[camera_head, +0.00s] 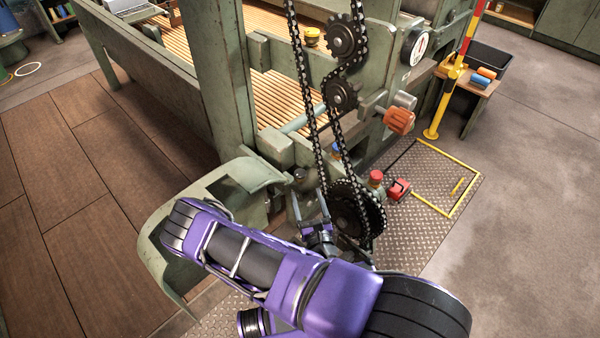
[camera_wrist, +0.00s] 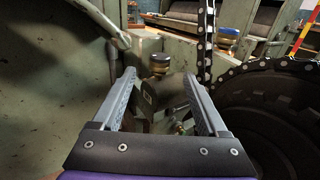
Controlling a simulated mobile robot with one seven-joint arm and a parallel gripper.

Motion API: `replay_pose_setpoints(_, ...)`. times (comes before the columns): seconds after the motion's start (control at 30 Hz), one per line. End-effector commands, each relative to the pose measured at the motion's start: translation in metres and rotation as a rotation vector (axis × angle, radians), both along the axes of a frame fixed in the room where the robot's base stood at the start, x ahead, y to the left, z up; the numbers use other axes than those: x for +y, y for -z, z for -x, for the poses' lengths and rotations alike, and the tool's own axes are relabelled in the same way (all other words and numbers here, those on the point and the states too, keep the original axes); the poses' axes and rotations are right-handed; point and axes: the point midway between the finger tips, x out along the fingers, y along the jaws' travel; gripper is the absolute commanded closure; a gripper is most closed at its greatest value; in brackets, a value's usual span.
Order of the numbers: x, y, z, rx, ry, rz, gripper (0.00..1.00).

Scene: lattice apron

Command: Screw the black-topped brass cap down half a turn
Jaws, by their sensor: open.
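The black-topped brass cap (camera_wrist: 159,63) shows in the wrist view, with a dark round top over a brass ring. It sits upright on a grey rounded housing. In the head view its dark top (camera_head: 299,174) is small, just beyond the fingers. My gripper (camera_wrist: 160,77) is open, with one finger on each side of the picture and nothing held between them. The cap appears between the fingertips and slightly above them; whether it is beyond the tips or level with them I cannot tell.
A black chain (camera_head: 322,165) and a large dark sprocket (camera_head: 350,212) stand close right of my gripper. A curved green guard (camera_head: 165,220) is at left. A blue-topped cap (camera_head: 336,150) and a red-topped cap (camera_head: 376,178) are nearby. Open floor lies left.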

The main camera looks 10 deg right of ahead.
Motion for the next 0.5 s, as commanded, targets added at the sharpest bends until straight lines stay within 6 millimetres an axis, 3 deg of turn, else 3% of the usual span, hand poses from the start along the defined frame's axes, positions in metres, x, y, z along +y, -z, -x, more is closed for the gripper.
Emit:
replay_pose_setpoints(0.3,0.000,0.000,-0.068,-0.003,0.000,0.000,0.24)
replay_pose_setpoints(0.5,0.000,0.000,-0.093,-0.002,0.001,0.000,0.24)
